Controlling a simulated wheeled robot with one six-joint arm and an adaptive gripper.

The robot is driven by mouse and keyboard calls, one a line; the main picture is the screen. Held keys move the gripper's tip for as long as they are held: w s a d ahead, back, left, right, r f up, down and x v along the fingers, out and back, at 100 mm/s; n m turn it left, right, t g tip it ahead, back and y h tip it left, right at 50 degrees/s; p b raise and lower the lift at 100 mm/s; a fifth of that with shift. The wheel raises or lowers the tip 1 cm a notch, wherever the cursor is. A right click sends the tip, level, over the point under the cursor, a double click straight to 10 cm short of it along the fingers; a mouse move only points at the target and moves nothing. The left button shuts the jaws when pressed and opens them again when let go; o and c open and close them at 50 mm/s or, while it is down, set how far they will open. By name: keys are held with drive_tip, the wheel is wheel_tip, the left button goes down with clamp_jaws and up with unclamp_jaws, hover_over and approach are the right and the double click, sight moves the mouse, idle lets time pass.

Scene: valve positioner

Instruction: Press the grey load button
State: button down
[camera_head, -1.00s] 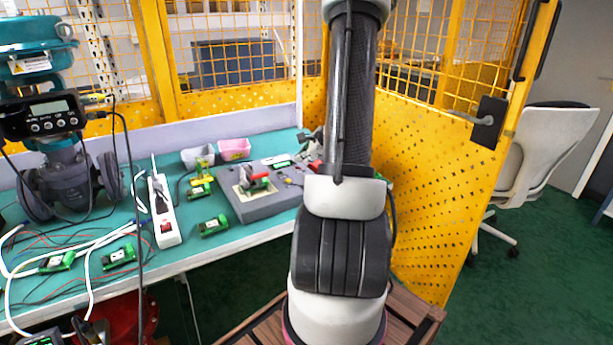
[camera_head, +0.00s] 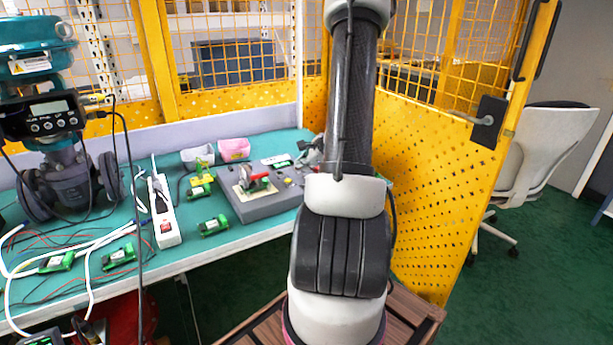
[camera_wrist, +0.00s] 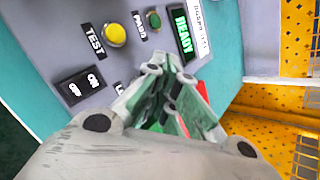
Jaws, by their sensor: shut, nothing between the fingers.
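The grey control box (camera_head: 235,204) stands on the teal table, partly hidden by my arm in the head view. My gripper (camera_wrist: 166,72) is shut and empty, over the panel below the grey button in the picture. Contact cannot be told. Something red shows behind the fingers.
A black ON/OFF switch (camera_wrist: 83,88) is left on the panel. Green modules (camera_head: 213,226), a power strip (camera_head: 164,212), cables and a pink bin (camera_head: 234,149) lie on the table. A yellow mesh fence (camera_head: 430,190) stands close at right.

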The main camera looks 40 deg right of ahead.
sight(304, 176)
drive_tip(key=shift+f, duration=0.2)
idle(0.6)
drive_tip(key=shift+f, duration=0.2)
drive_tip(key=shift+f, duration=0.4)
idle(0.6)
idle(0.3)
drive_tip(key=shift+r, duration=0.8)
drive_tip(key=shift+r, duration=0.1)
drive_tip(key=shift+r, duration=2.45)
